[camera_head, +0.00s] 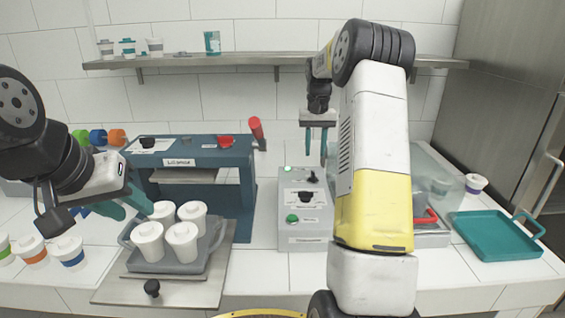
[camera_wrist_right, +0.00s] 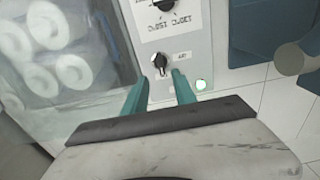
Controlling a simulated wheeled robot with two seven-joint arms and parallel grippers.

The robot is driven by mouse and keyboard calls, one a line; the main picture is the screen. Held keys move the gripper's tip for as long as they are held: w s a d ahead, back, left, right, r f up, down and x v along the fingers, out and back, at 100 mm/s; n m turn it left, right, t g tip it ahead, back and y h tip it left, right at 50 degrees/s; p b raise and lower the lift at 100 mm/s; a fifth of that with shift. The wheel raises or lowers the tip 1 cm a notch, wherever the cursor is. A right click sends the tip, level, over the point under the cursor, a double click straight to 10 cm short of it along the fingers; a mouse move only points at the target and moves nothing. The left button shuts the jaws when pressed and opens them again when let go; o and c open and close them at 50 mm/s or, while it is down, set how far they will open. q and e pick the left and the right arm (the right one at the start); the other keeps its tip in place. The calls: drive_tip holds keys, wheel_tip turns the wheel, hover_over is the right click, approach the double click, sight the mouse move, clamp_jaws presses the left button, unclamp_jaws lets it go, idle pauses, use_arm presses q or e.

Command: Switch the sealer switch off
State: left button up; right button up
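A grey control panel (camera_head: 305,205) stands in the middle of the counter, with a black rotary switch (camera_head: 312,178) at its far end. The wrist view shows this switch (camera_wrist_right: 160,62) with a small lit lamp (camera_wrist_right: 200,85) nearby. I cannot read its label surely. My right gripper (camera_head: 316,143) is above the far end of the panel; its teal fingers (camera_wrist_right: 164,88) are apart and empty, close to the switch but not visibly gripping it. My left gripper (camera_head: 130,206) is beside the white cups at the left; whether its fingers are open is unclear.
A blue press machine (camera_head: 190,150) with a red-handled lever stands left, a grey tray (camera_head: 165,267) of white cups before it. A transparent cover (camera_head: 435,175) is right of the panel, partly behind my right arm. A teal tray (camera_head: 490,235) lies far right. A shelf (camera_head: 240,62) runs behind.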

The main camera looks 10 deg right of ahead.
sight(313, 172)
drive_tip(key=shift+w+f, duration=0.35)
drive_tip(key=shift+f, duration=0.35)
wheel_tip(313, 172, down, 7)
drive_tip(key=shift+r, duration=0.1)
clamp_jaws()
